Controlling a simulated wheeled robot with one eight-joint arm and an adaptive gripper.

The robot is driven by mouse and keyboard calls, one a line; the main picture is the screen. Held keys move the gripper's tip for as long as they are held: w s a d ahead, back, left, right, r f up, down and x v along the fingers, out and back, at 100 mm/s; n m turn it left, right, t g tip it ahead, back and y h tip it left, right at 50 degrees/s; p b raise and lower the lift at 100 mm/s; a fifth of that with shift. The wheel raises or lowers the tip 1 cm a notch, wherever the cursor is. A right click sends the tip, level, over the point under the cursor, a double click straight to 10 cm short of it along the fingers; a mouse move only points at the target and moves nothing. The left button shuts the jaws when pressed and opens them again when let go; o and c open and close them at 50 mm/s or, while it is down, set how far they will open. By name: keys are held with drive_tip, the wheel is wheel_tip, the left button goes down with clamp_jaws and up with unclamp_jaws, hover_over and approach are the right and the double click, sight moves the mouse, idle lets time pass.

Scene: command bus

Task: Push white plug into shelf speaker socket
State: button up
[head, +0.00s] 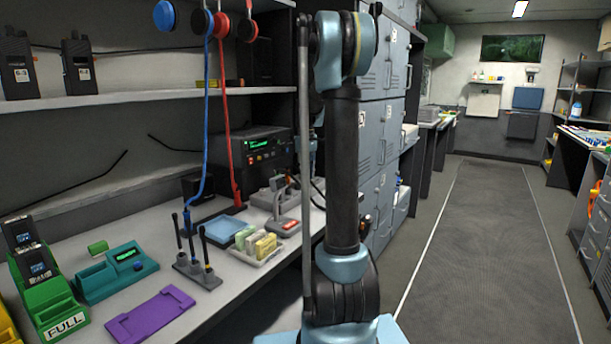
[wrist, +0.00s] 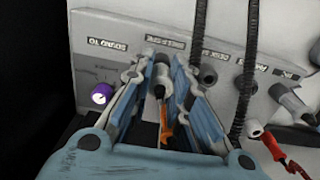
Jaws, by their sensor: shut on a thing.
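In the wrist view my gripper (wrist: 163,70) points at a light grey socket panel (wrist: 125,27). Its two blue-grey fingers are shut on the white plug (wrist: 162,73), a small pale cylinder between the fingertips. An orange piece (wrist: 165,130) shows below the plug, between the fingers. The plug's front end is close to the panel, under a small printed label that I cannot read surely. The shelf speaker socket is hidden behind the plug and fingertips, so I cannot tell how deep the plug sits. In the head view my arm hides the gripper and plug.
A lit knob (wrist: 101,94) is left of the fingers. Right of them are black-cabled plugs (wrist: 246,84), a grey plug (wrist: 287,97) and a red-and-white plug (wrist: 256,129). In the head view, the desk holds a purple tray (head: 150,315) and a teal device (head: 118,272).

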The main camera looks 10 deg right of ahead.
drive_tip(key=shift+f, duration=0.15)
drive_tip(key=o, duration=0.9)
drive_tip(key=shift+o, duration=0.2)
drive_tip(key=shift+r, duration=4)
